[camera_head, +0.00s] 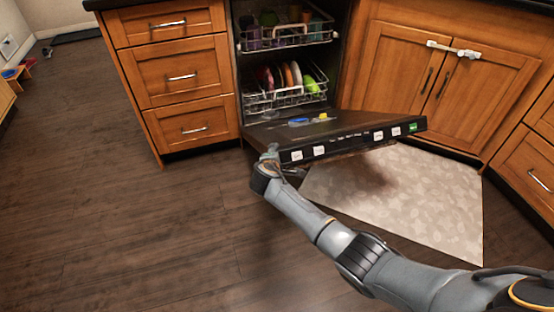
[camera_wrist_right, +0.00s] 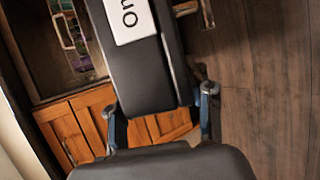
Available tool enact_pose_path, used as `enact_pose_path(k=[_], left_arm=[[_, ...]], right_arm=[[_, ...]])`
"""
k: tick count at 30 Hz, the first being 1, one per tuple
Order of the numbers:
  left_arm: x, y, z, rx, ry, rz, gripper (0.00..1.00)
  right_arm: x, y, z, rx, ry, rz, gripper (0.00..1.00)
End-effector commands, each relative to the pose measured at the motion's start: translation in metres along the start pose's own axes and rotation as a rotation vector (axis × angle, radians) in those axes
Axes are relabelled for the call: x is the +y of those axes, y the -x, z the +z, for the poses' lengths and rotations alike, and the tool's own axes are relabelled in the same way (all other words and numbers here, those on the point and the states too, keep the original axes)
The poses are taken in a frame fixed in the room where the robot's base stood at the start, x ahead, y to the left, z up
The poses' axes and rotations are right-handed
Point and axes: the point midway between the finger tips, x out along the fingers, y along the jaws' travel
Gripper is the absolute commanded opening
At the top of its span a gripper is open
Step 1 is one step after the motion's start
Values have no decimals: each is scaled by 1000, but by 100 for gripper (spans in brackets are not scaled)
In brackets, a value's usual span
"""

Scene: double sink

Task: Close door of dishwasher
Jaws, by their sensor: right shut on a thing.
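The dishwasher door (camera_head: 350,126) hangs open, folded outward in front of the dishwasher's opening, its outer edge raised above the floor. A row of white labels and a green one runs along that edge. My right gripper (camera_head: 271,163) is at the door's left front corner. In the right wrist view, the fingers of my right gripper (camera_wrist_right: 160,110) are on either side of the dark door edge (camera_wrist_right: 145,75) and shut on it. A white label marked "On" shows there. My left gripper is not in view.
The lower rack (camera_head: 285,97) holds several coloured dishes, and the upper rack (camera_head: 288,36) holds cups. Both sit inside the dishwasher. Wooden drawers (camera_head: 185,77) stand left, cabinet doors (camera_head: 440,75) right. A pale rug (camera_head: 410,205) lies below the door; the floor at left is clear.

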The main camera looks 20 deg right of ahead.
Motion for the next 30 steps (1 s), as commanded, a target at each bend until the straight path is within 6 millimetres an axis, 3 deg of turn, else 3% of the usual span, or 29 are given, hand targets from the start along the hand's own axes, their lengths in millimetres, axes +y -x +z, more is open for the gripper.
enact_pose_path(k=[1, 10, 30], left_arm=[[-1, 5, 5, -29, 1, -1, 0], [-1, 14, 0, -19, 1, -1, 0], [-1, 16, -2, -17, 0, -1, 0]], right_arm=[[9, 1, 0, 1, -1, 1, 0], [22, 0, 0, 0, 8, -17, 0], [25, 0, 0, 1, 12, -27, 0]])
